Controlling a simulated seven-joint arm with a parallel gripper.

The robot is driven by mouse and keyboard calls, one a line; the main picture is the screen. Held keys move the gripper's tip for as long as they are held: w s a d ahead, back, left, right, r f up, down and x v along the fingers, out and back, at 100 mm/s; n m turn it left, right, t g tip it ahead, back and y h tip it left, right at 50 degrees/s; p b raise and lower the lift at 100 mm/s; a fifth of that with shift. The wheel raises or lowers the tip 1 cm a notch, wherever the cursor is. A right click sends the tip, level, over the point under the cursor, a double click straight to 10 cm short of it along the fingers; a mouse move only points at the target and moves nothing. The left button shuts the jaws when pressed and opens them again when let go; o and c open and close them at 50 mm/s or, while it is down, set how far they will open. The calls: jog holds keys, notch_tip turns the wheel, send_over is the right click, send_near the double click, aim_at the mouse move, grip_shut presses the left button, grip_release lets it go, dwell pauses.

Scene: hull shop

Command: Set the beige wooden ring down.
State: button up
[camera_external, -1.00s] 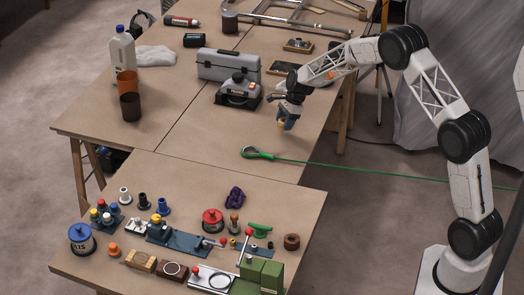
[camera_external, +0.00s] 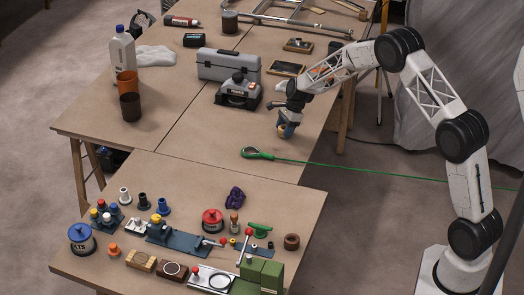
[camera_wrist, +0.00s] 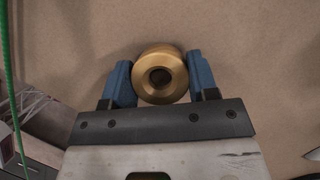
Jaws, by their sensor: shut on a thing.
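The beige wooden ring (camera_wrist: 161,76) is between the two blue fingers of my gripper (camera_wrist: 160,82) in the wrist view, its round hole facing the camera. My gripper is shut on it. In the external view my gripper (camera_external: 286,130) is low over the right part of the far table (camera_external: 205,150), with the ring a small tan patch largely hidden by the fingers. I cannot tell whether the ring touches the tabletop.
A green rope (camera_external: 258,154) with a looped end lies in front of my gripper and runs right. The near table (camera_external: 180,215) holds many small parts. Bare tabletop lies left of my gripper.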

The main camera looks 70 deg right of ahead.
jog(key=shift+f, duration=0.15)
jog(key=o, duration=1)
jog(key=shift+r, duration=0.2)
jog(key=v, duration=1.2)
jog(key=shift+a, duration=0.1)
